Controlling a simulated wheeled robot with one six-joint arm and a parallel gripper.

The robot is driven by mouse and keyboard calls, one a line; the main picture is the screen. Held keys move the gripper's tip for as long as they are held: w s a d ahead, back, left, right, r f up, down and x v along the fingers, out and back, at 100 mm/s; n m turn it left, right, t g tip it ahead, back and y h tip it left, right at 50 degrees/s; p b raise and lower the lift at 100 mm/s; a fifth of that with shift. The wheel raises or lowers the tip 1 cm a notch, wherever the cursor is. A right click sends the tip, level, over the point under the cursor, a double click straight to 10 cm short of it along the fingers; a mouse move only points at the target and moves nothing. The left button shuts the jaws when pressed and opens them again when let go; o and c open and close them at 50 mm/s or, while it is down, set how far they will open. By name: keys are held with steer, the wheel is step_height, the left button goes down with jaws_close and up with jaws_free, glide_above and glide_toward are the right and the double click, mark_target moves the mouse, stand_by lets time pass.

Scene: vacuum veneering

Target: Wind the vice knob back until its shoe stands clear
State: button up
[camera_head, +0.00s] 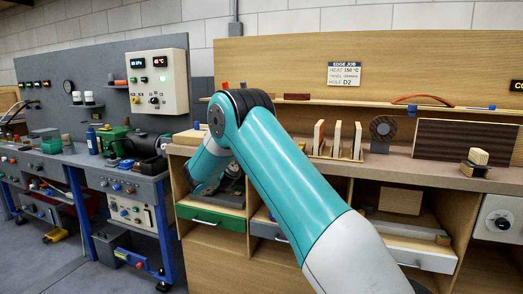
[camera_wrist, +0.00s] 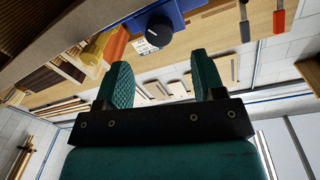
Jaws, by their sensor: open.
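In the wrist view a round black knob (camera_wrist: 159,30) sits on a blue body (camera_wrist: 178,12), which looks like the vice; the top edge of the picture cuts it off. I cannot make out its shoe. My gripper (camera_wrist: 162,75) is open and empty, its two teal fingers spread wide. The knob appears beyond the fingertips, in line with the gap between them and apart from them. In the head view my arm hides the gripper, and I cannot make out the vice.
In the wrist view a yellow cylinder (camera_wrist: 95,48) and an orange-red piece (camera_wrist: 115,42) lie left of the knob; red-handled tools (camera_wrist: 279,20) are at right. In the head view a rack of upright boards (camera_head: 338,140) and a dark striped panel (camera_head: 465,140) stand on the bench.

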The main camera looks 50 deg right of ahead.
steer(key=x, duration=0.6)
steer(key=shift+d+p, duration=0.15)
steer(key=shift+p, duration=0.15)
steer(key=shift+c, duration=0.4)
steer(key=c, duration=0.9)
